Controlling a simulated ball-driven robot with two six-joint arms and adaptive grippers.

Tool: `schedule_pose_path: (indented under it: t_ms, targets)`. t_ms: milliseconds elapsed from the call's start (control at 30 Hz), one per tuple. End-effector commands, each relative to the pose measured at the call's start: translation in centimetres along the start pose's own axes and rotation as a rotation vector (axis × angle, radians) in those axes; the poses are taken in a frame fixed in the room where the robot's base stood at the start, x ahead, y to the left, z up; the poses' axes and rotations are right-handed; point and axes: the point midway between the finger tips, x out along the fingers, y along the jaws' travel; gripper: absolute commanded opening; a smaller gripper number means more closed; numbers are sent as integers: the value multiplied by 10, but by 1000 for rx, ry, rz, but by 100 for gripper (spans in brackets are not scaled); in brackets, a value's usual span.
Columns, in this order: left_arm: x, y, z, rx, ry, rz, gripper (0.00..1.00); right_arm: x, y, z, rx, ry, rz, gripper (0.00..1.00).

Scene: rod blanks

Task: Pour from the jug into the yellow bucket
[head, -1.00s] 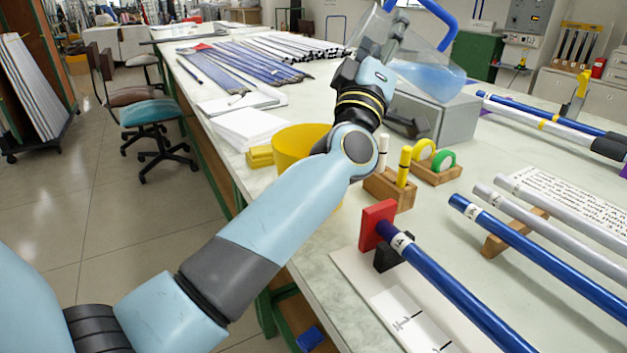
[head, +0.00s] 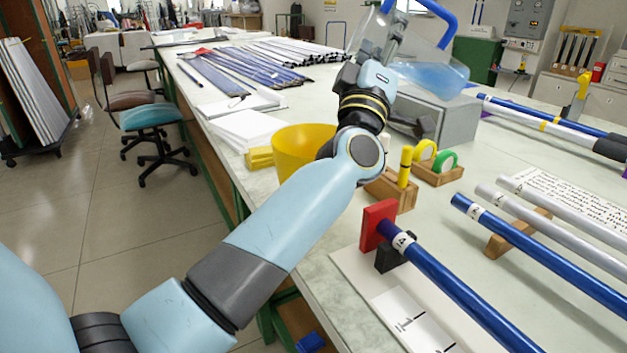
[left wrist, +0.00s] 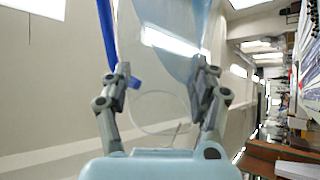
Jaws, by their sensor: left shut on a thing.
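A clear jug (head: 430,54) with light blue liquid (head: 436,80) and a blue handle (head: 449,24) is at the top of the head view, partly cut off. It looks tilted, and it is above a grey box. My left gripper (head: 388,42) is shut on the jug. In the left wrist view, the fingers (left wrist: 163,88) have the clear and blue jug (left wrist: 178,28) between and beyond them. The yellow bucket (head: 292,150) stands on the bench, left of and below the jug, partly hidden by my left forearm. Its inside bottom is hidden. My right gripper is not in view.
The grey box (head: 452,124) stands behind a wooden marker block (head: 390,188) and a tape holder (head: 438,174). Blue and white rods (head: 540,258) fill the right side. A red stop (head: 377,222) stands near the front.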

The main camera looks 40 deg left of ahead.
Motion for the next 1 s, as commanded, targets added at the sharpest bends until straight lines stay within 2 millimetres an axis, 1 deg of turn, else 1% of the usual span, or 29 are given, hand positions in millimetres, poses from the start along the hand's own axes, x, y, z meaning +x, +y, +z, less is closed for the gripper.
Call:
schedule_pose_path:
  t_ms: [433,800,1000]
  targets:
    - [0,1,-1,-2,2,1,3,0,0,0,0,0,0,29]
    - [-4,-4,2,-41,33,0,3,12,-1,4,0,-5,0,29]
    - [-3,-4,1,-48,39,1,3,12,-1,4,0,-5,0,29]
